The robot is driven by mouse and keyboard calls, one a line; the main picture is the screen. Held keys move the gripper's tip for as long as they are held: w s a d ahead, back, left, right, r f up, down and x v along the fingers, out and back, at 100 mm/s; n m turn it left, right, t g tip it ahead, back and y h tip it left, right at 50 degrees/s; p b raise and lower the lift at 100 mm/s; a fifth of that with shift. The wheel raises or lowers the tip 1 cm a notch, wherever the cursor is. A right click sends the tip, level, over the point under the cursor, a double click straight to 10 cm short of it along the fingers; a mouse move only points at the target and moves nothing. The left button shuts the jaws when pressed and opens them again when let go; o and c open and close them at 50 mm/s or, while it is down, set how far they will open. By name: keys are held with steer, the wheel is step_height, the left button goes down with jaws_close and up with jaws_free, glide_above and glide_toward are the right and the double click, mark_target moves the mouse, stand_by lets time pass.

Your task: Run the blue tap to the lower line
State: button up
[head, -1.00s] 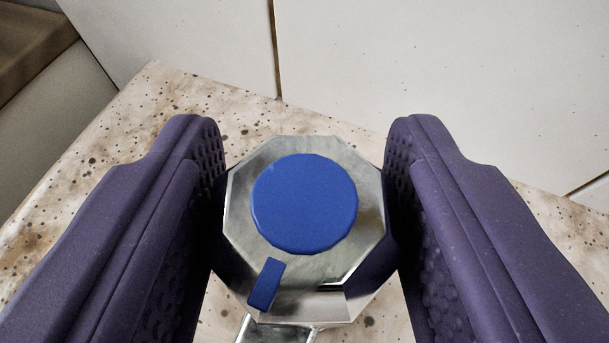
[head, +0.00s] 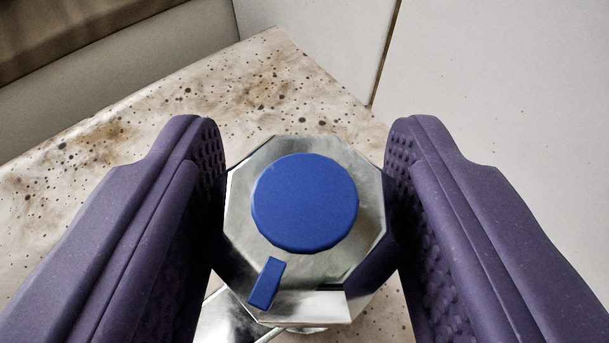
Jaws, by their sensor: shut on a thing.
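The blue tap's knob (head: 250,190) is an eight-sided metal handle in the middle of the head view. It has a round blue cap (head: 304,203) on top and a small blue marker bar (head: 265,283) near its lower left edge. My gripper (head: 305,190) is shut on the knob, with one purple finger on its left and the other on its right. A bit of shiny metal (head: 225,318) shows below the knob at the lower left. The spout's end, any vessel and any line are not in view.
A speckled stone surface (head: 190,95) lies behind and under the knob, with its corner at the top. Pale wall panels (head: 490,110) with a dark vertical seam stand behind it. A brown ledge (head: 80,35) is at the top left.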

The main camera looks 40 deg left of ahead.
stand_by(0.3)
steer(key=o, duration=1)
steer(key=shift+c, duration=0.2)
steer(key=p+v, duration=0.2)
steer(key=v, duration=0.5)
steer(key=shift+s+d+r, duration=0.2)
steer(key=shift+d, duration=0.15)
